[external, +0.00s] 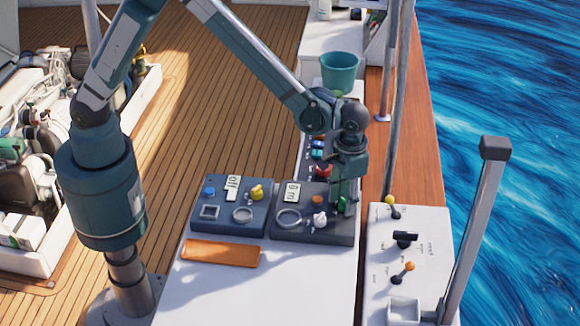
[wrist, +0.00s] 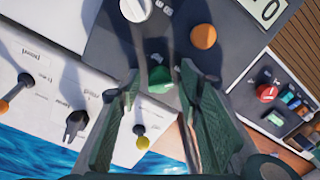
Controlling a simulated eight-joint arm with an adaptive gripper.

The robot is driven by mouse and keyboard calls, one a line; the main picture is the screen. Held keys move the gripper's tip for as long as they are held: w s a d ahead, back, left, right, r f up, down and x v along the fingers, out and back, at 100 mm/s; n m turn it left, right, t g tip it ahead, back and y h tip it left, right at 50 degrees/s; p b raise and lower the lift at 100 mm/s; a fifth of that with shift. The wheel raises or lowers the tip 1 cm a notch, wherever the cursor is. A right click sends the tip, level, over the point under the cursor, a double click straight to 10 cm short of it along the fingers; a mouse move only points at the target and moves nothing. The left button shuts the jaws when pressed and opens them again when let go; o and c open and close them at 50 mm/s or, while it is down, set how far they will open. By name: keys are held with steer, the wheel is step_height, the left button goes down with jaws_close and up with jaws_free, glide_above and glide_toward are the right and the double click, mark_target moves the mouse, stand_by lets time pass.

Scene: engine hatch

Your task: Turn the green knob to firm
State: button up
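The green knob (wrist: 160,78) sits near the edge of a dark grey control panel (external: 300,229). In the external view the green knob (external: 343,206) is partly covered by my gripper (external: 345,190), which points down at the panel's right side. In the wrist view my gripper (wrist: 159,82) is open, with one fingertip on each side of the knob and gaps visible between. I cannot tell whether the fingertips are level with the knob or above it. The knob's setting is not readable.
A blue panel (external: 229,219) stands left, a white lever console (external: 412,250) right. An orange tray (external: 220,254) lies in front.

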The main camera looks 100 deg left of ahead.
mark_target(345, 200)
steer(key=n+p, duration=0.4)
steer(key=n, duration=0.1)
steer(key=shift+r+n, duration=0.1)
steer(key=shift+n, duration=0.3)
steer(key=r, duration=0.7)
steer(key=shift+w+d+r+b, duration=0.1)
steer(key=shift+w+r+b, duration=0.1)
steer(key=shift+b, duration=0.15)
steer(key=shift+s+r, duration=0.15)
steer(key=shift+r, duration=0.2)
steer(key=s+a+r+m+t+b, duration=0.2)
steer(key=s+a+r+m, duration=0.1)
steer(key=s+r, duration=0.4)
steer(key=s+a+r+m+t+b, duration=0.1)
steer(key=s+a+r+m+b, duration=0.1)
steer(key=s+r, duration=0.6)
steer(key=shift+s+a+r+m+t+h+b, duration=0.3)
steer(key=shift+s+a+m+t+h, duration=0.25)
steer(key=shift+s, duration=1.65)
steer(key=shift+a, duration=0.1)
steer(key=shift+s, duration=0.1)
